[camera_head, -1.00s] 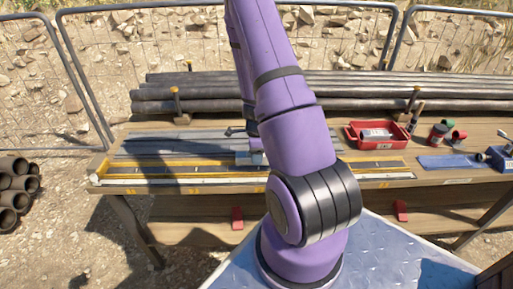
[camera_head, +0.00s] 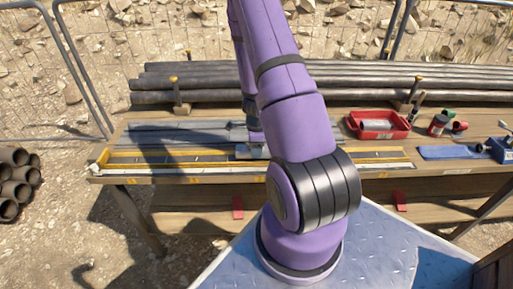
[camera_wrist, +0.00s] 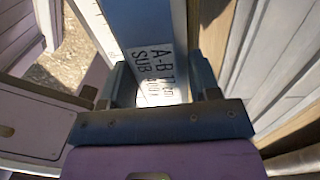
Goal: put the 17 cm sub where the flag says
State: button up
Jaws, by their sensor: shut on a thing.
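My gripper (camera_wrist: 160,92) is shut on a blue-grey bar (camera_wrist: 140,20) in the wrist view. The bar runs from the top edge down between the two dark fingers. A white label (camera_wrist: 158,72) on it reads "A-B", "17" and "SUB"; its last line is hard to read. In the head view my arm hides most of the gripper, which is over the middle of the workbench (camera_head: 125,170). I cannot make out a flag.
A red tray (camera_head: 378,124) with a grey item in it, small cans (camera_head: 438,125), a blue mat (camera_head: 448,153) and a blue vise (camera_head: 504,149) are on the bench's right. Long dark pipes (camera_head: 310,83) lie behind, held by yellow-topped posts. A mesh fence stands beyond.

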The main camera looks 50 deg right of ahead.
jog(key=shift+f, duration=0.5)
dwell(0.4)
jog(key=o, duration=1.6)
jog(key=shift+r, duration=0.1)
jog(key=shift+r, duration=3.45)
